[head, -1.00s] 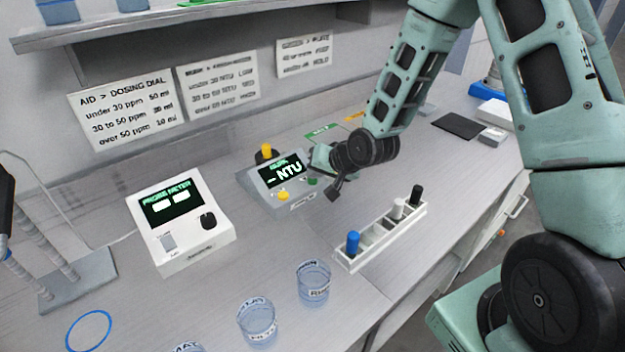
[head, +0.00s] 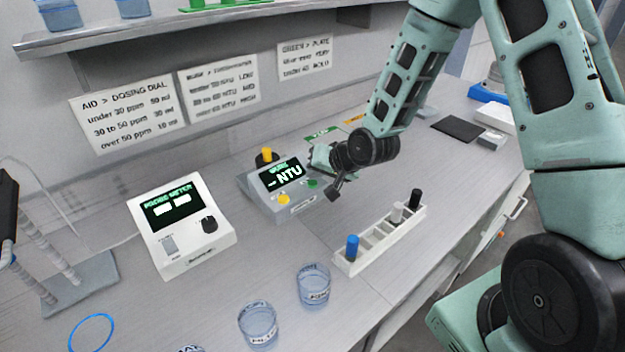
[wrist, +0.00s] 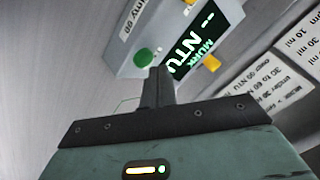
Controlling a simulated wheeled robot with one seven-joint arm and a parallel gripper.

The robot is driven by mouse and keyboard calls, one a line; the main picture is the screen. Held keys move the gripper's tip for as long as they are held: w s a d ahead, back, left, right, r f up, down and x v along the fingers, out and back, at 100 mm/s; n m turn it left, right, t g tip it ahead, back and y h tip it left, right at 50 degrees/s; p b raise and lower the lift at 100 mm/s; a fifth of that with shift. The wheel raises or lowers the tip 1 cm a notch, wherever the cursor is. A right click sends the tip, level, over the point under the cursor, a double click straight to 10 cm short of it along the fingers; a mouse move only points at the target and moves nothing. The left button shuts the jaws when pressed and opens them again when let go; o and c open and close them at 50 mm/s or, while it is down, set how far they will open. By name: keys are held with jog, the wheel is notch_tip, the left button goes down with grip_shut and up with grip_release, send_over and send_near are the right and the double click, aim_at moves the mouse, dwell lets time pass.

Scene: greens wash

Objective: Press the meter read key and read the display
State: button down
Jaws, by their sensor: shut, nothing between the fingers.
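The grey murk meter (head: 290,209) stands on the bench at the middle. Its dark display (head: 280,177) shows dashes and "NTU", with no number. A green round key (head: 312,183) and a yellow round key (head: 283,199) sit below the display. In the wrist view the meter is turned nearly upside down, with the green key (wrist: 144,57) and the display (wrist: 197,45).
A white probe meter (head: 190,245) stands at left. A white rack (head: 372,242) with blue, white and black pegs lies in front of the murk meter. Beakers (head: 314,284) stand at the front. Wall cards (head: 218,90) hang behind.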

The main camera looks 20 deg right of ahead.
aim_at(315, 185)
jog(key=shift+r, duration=0.15)
notch_tip(315, 185, up, 5)
jog(key=p, duration=0.4)
dwell(0.4)
dwell(2.0)
jog(key=s+a+r+n+g+b, duration=0.1)
jog(key=s+a+r+n+g, duration=0.2)
jog(key=s+a, duration=0.35)
jog(key=s+a+r+n+g+b, duration=0.1)
jog(key=s+a+r+n+g, duration=0.1)
jog(key=s+a+n, duration=0.45)
jog(key=s+r+n+g+h+b, duration=0.1)
jog(key=s+r+n+g+h, duration=0.1)
jog(key=s, duration=1.7)
notch_tip(315, 185, up, 2)
jog(key=shift+s+r+n+g+h, duration=0.2)
jog(key=shift+s+n+g+h, duration=0.1)
jog(key=shift+n+g, duration=0.4)
